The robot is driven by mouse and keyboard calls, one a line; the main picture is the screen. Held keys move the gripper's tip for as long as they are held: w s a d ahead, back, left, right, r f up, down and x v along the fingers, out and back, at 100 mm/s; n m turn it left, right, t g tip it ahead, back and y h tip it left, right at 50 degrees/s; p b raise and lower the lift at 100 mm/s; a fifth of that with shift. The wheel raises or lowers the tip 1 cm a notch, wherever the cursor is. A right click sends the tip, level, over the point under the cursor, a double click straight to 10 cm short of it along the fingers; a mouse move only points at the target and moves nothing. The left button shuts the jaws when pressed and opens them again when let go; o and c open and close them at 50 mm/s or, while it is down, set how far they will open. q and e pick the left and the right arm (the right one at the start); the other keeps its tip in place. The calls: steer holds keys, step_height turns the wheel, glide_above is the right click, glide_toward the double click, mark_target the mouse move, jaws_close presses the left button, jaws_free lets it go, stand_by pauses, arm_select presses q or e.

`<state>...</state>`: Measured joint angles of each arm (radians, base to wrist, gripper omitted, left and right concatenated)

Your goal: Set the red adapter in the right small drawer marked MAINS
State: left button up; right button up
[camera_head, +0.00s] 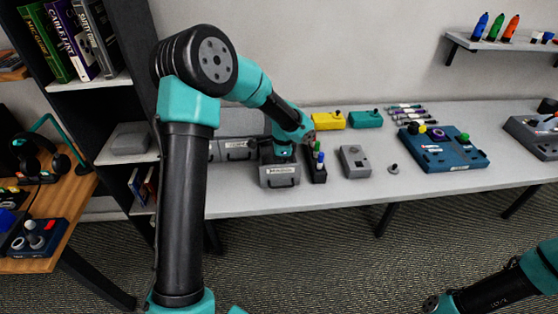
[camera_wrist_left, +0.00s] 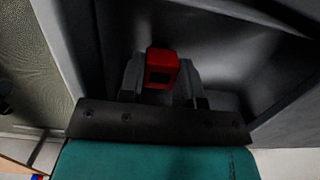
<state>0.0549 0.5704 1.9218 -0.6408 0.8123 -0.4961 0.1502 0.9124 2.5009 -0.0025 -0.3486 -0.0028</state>
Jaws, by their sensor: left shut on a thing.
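The open small drawer marked MAINS (camera_head: 279,172) juts out at the front of the table, with a label and handle on its grey face. My left gripper (camera_wrist_left: 160,80) reaches down into it and is shut on the red adapter (camera_wrist_left: 162,60). In the left wrist view the adapter sits between the two fingers, with the drawer's dark grey inside around it. I cannot tell whether the adapter touches the drawer floor. In the head view the adapter and fingertips are hidden by the wrist and drawer front.
A closed drawer (camera_head: 236,149) is left of the open one. A dark holder (camera_head: 317,168) with coloured pieces stands close on its right, then a grey box (camera_head: 355,161). Yellow (camera_head: 328,121) and teal (camera_head: 366,118) adapters lie behind. A blue panel (camera_head: 443,149) is further right.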

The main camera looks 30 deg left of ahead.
arm_select(q)
steer(key=shift+f, duration=0.1)
steer(key=o, duration=0.9)
steer(key=r, duration=0.8)
steer(key=d+r, duration=0.1)
steer(key=r, duration=0.3)
steer(key=shift+w, duration=0.4)
steer(key=shift+d, duration=0.15)
